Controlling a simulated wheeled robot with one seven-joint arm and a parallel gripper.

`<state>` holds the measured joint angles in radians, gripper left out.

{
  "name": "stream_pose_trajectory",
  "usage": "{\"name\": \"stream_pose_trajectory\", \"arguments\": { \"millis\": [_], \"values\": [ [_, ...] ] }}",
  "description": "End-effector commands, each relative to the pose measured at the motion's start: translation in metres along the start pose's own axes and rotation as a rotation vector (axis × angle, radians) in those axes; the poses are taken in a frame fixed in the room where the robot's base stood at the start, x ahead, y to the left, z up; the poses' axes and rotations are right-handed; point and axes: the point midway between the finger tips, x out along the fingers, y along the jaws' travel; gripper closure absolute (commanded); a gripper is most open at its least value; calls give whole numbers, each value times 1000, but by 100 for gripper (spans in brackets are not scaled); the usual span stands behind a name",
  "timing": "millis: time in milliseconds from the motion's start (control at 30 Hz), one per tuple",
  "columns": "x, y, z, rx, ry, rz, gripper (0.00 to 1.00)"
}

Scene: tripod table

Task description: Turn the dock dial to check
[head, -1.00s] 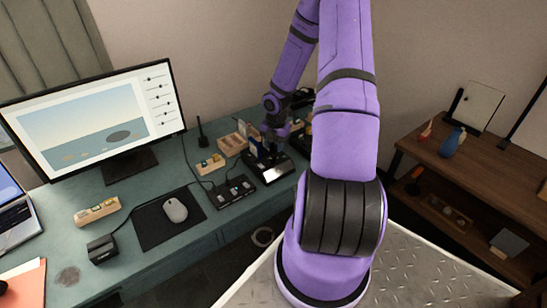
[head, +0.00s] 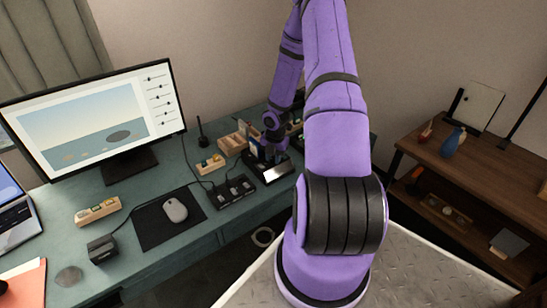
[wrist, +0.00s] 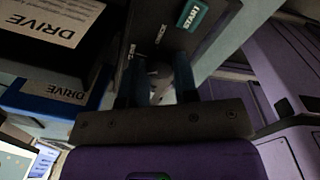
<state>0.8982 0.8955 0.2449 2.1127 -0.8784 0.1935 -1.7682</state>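The dock (head: 277,173) is a dark box with a pale plate on its front, standing on the teal desk. In the wrist view its dark face (wrist: 147,22) carries a small "CHECK" label and a teal START tab (wrist: 192,15). A small grey dial (wrist: 158,70) shows below the label, in shadow. My gripper (wrist: 158,80) has its two fingers apart, one on each side of the dial; contact with it cannot be made out. In the head view my gripper (head: 272,150) is down at the dock, partly hidden. The dial's pointer setting is not readable.
Drives with DRIVE labels (wrist: 55,20) stand close beside my gripper. A black block with several slots (head: 232,192) and wooden trays (head: 210,164) sit left of the dock. The monitor (head: 95,115) is farther left.

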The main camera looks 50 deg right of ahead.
Motion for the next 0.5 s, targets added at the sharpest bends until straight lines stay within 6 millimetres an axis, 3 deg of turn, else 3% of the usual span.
{"name": "stream_pose_trajectory", "arguments": {
  "millis": [500],
  "values": [
    [0,0,-1,277,-13,0,96]
  ]
}}
